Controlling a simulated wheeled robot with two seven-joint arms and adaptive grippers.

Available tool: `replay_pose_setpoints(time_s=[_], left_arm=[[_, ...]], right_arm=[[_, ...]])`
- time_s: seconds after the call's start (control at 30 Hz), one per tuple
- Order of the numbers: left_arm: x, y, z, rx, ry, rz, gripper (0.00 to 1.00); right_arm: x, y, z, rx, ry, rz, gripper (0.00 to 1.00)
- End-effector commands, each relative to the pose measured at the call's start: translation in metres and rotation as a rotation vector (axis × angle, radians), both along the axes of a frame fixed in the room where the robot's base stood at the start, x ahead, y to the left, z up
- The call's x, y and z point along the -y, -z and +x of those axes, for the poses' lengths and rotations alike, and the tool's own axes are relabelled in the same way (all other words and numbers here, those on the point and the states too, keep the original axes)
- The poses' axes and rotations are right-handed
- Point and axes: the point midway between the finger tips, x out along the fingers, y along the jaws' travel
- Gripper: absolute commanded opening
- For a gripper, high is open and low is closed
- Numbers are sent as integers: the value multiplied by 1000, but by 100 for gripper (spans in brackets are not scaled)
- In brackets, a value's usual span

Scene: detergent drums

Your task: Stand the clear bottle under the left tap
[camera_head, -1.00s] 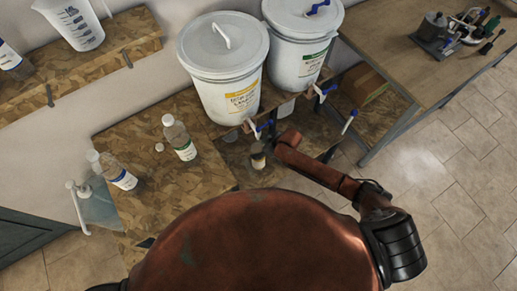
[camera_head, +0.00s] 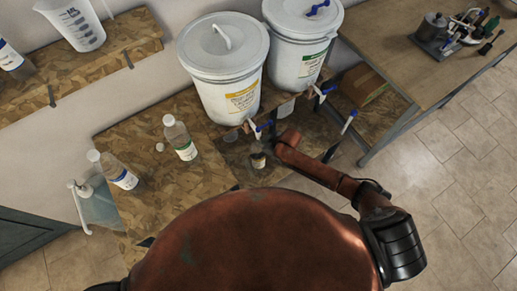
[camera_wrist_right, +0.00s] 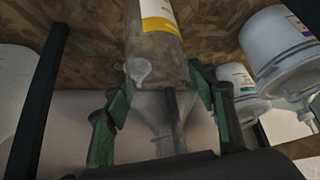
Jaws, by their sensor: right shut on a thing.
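The clear bottle (camera_head: 258,160), with a yellow-banded label, is low beside the front edge of the stand, below the left tap (camera_head: 260,127) of the yellow-labelled drum (camera_head: 222,80). My right gripper (camera_head: 274,155) comes in from the right at the bottle and is mostly hidden by my own arm in the head view. In the right wrist view its green fingers (camera_wrist_right: 160,75) are shut on the bottle (camera_wrist_right: 155,50), one on each side. I cannot tell whether the bottle's base touches the surface below. My left gripper is not in view.
A green-labelled drum (camera_head: 300,50) with its own tap stands right of the first. Two bottles, one green-labelled (camera_head: 180,138) and one blue-labelled (camera_head: 113,171), stand on the wooden board to the left. A workbench (camera_head: 385,45) is at the right.

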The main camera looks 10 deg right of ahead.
Motion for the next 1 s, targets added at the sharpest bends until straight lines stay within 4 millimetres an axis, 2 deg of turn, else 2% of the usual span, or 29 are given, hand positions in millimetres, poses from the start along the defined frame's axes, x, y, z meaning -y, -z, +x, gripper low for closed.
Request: replay_pose_setpoints(time_s=[0.47,1.0], left_arm=[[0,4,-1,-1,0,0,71],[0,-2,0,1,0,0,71]], right_arm=[[0,9,0,0,0,0,28],[0,7,0,1,0,1,28]])
